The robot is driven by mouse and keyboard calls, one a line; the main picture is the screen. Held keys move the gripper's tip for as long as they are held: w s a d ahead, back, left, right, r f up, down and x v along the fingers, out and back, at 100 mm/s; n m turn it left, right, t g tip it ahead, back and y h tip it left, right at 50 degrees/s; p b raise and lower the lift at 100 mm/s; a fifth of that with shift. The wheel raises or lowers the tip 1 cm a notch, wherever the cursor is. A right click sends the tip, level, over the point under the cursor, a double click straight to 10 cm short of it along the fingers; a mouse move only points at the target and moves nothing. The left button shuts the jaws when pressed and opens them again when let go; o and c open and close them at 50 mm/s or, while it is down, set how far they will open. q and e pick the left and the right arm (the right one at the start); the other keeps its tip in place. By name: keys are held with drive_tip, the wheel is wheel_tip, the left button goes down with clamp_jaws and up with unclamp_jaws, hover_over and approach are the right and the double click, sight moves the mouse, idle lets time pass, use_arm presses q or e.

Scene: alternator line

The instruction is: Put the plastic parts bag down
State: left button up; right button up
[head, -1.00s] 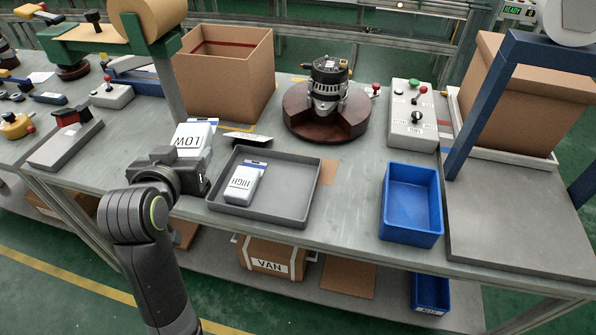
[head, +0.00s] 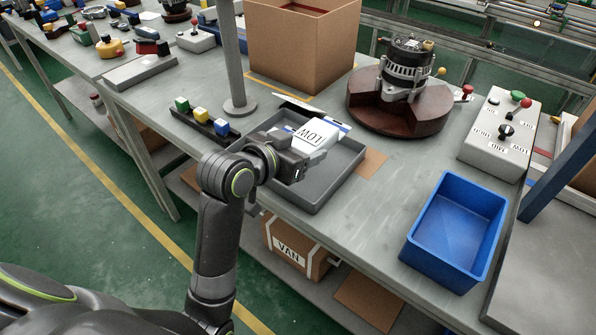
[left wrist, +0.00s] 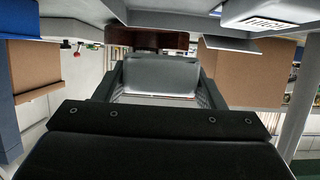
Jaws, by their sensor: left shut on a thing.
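A white parts bag marked LOW (head: 316,135) is in the jaws of my left gripper (head: 310,160). The gripper is shut on it and holds it over the shallow grey tray (head: 345,178) on the bench. In the head view the bag and gripper cover much of the tray, so I cannot tell whether the bag touches it. In the left wrist view the held bag (left wrist: 160,75) is a pale block between the fingers. A second white bag (left wrist: 265,14), with black lettering, shows at the top right there; in the head view it is mostly hidden. My right gripper is not in view.
A blue bin (head: 455,232) stands right of the tray. Behind are an alternator on a brown round stand (head: 400,118), a cardboard box (head: 300,45) and a control box (head: 500,135). A rack with coloured cubes (head: 203,122) and a post (head: 232,60) stand to the left.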

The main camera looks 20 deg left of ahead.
use_arm(q)
hover_over(300, 186)
wheel_tip(300, 186, down, 5)
drive_tip(key=shift+b, duration=0.3)
drive_tip(key=shift+f, duration=1.6)
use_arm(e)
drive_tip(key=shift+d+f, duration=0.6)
